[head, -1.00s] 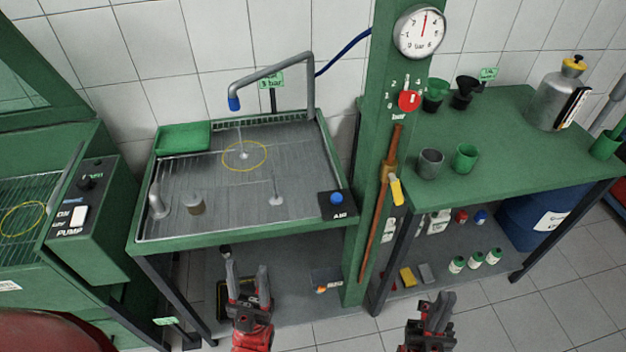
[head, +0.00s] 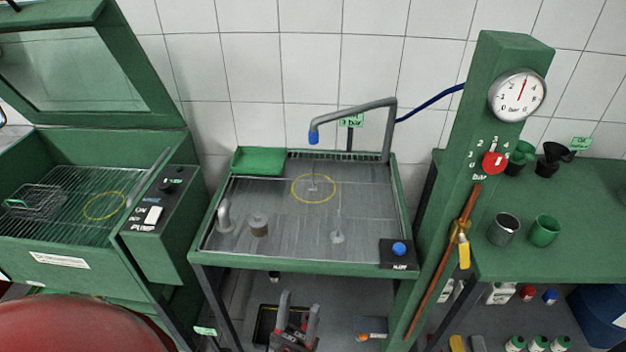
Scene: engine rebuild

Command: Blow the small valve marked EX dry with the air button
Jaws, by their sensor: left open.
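A small valve (head: 313,188) stands head-down with its stem up inside the yellow ring on the grey draining tray (head: 290,240), below the blue-tipped air nozzle (head: 314,136). A second small valve (head: 338,236) stands nearer the front of the tray. No EX mark is readable on either, so I cannot tell which is which. The blue air button (head: 399,249) sits on a black box at the tray's front right corner. My left gripper (head: 299,302) is open and empty, low in front of the tray's front edge, apart from the valves and button. My right gripper is out of view.
A green post (head: 455,180) with gauge (head: 517,95) and red knob (head: 494,162) rises on the right. A washer cabinet (head: 160,240) with a raised lid stands left.

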